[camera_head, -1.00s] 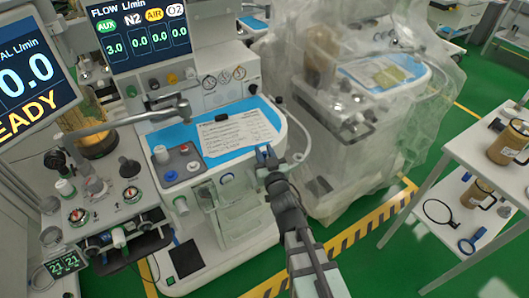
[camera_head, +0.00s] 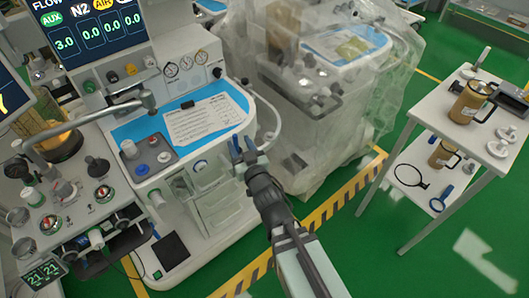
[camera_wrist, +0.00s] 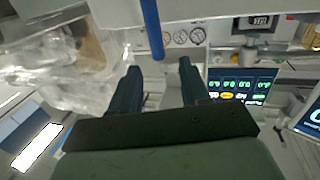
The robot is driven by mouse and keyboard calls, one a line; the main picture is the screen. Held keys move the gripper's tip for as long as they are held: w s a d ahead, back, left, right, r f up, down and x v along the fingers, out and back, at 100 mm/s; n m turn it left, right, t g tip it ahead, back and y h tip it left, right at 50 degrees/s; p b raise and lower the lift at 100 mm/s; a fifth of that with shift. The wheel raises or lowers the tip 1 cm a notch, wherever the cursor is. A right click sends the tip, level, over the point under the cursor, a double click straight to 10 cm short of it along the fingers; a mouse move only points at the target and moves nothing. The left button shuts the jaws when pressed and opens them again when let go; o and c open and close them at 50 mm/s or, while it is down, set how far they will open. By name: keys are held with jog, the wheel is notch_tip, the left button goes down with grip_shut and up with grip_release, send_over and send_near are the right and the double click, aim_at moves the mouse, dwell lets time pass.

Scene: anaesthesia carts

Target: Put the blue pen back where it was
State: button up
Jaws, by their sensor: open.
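The blue pen (camera_wrist: 151,28) shows in the wrist view as a blue stick coming down from the top edge, its lower end just beyond and between my fingertips. My gripper (camera_wrist: 160,67) is open, with a finger on either side below the pen and no clear contact. In the head view my gripper (camera_head: 243,155) is at the front right edge of the anaesthesia machine's worktop (camera_head: 130,132). Small blue upright bits show at its tip there; I cannot tell which is pen and which is finger. A printed sheet (camera_head: 203,119) lies on the blue worktop.
A plastic-covered machine (camera_head: 315,90) stands behind and to the right. A white two-shelf trolley (camera_head: 428,130) at the right holds brass-coloured jugs (camera_head: 468,102). A grey jointed arm (camera_head: 85,120) crosses the worktop's left side. Green floor is open at the front right.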

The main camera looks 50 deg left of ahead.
jog(key=w+d+f+m+t+h, duration=0.35)
jog(key=w+d+f+h, duration=0.35)
jog(key=w+d+f, duration=0.8)
jog(key=w+d+f+m+g+h, duration=0.1)
jog(key=w+d+f+m+h, duration=0.2)
jog(key=d+f, duration=0.55)
jog(key=w+d+f+m+g+h, duration=0.1)
jog(key=w+d+f+h, duration=0.25)
jog(key=d+f, duration=0.45)
jog(key=s+d+f+m+g+h, duration=0.25)
jog(key=d+f, duration=0.25)
jog(key=d, duration=0.7)
jog(key=s+d+f+m+g+h, duration=0.1)
jog(key=s+d+f+g+h, duration=0.25)
jog(key=d, duration=0.85)
jog(key=s+d+f+m+g+y, duration=0.1)
jog(key=s+d+f+m+g, duration=0.1)
jog(key=s+d, duration=0.3)
jog(key=s+d+f+m+g+y, duration=0.1)
jog(key=s+d+g, duration=0.4)
jog(key=s, duration=0.7)
notch_tip(320, 180, down, 2)
jog(key=shift+s+d+m, duration=0.4)
jog(key=shift+d+m, duration=0.1)
jog(key=shift+d, duration=0.25)
